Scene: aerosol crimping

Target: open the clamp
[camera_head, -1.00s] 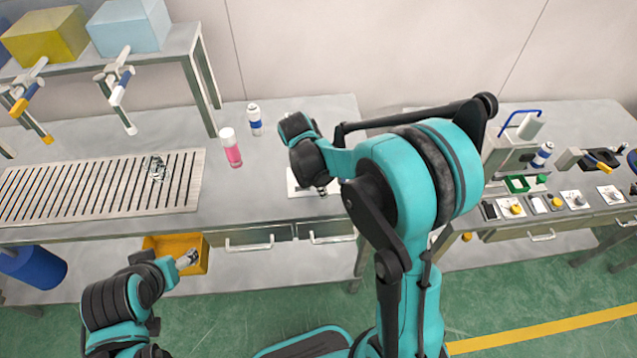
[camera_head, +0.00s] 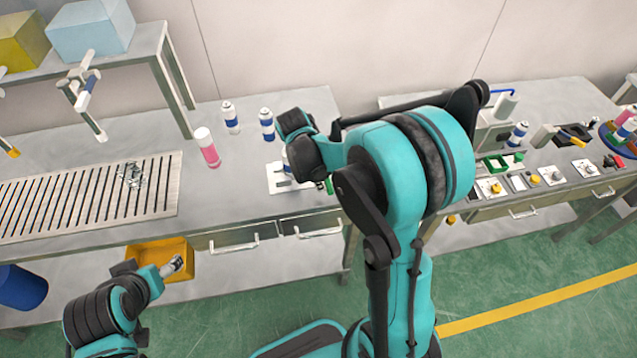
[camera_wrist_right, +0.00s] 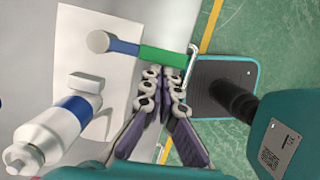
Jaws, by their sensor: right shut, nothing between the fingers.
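The clamp's lever shows in the right wrist view, with a round grey end, a blue shaft and a green handle (camera_wrist_right: 162,55). A bit of green also shows beside my arm in the head view (camera_head: 328,187). My right gripper (camera_wrist_right: 163,75) is shut and empty, its fingertips close to the near side of the green handle; contact is unclear. A white can with a blue band (camera_wrist_right: 60,130) is beside the lever at a white block (camera_wrist_right: 86,83). In the head view my arm largely hides this spot. My left gripper (camera_head: 174,265) is over the yellow bin; its jaws are too small to judge.
The clamp is by a white plate (camera_head: 278,187) at the table's front edge. Two white-blue cans (camera_head: 231,118) (camera_head: 267,124) and a pink can (camera_head: 207,148) stand to its left. A slotted rack (camera_head: 60,205) lies farther left. A second table with controls (camera_head: 495,187) is at right.

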